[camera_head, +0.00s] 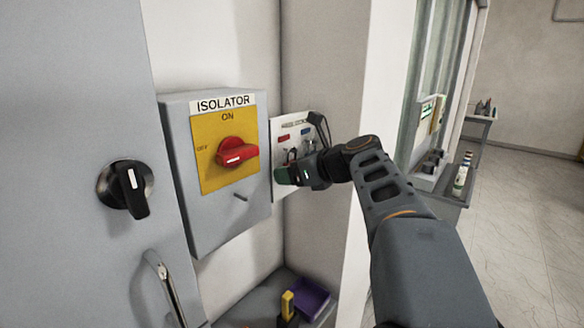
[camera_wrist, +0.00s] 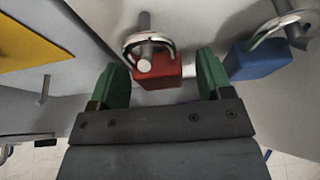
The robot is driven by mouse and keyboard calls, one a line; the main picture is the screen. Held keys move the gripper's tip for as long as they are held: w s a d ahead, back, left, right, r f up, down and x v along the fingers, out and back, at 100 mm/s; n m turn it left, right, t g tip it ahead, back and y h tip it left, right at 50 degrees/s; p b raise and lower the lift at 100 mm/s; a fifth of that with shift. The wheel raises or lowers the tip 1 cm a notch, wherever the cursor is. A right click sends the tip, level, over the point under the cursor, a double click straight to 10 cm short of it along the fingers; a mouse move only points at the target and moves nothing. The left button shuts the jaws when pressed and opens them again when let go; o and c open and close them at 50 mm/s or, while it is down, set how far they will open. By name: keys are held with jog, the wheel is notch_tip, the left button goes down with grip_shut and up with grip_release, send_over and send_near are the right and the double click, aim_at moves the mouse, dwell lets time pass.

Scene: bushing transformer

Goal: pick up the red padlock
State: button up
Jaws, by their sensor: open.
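The red padlock (camera_wrist: 157,72) hangs by its shackle on a peg of the white padlock board, seen in the wrist view. My gripper (camera_wrist: 161,82) is open, with one green fingertip on each side of the red padlock's body. Whether either finger touches it I cannot tell. In the head view my gripper (camera_head: 287,174) is in front of the padlock board (camera_head: 284,128) and hides most of the padlocks there.
A blue padlock (camera_wrist: 260,58) hangs on a peg just right of my right finger. The grey isolator box (camera_head: 222,218) with its red switch (camera_head: 236,152) stands left of the board. A purple bin (camera_head: 306,298) sits below.

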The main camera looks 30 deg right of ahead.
jog(key=shift+c, duration=0.3)
jog(key=c, duration=1)
jog(key=shift+r, duration=0.15)
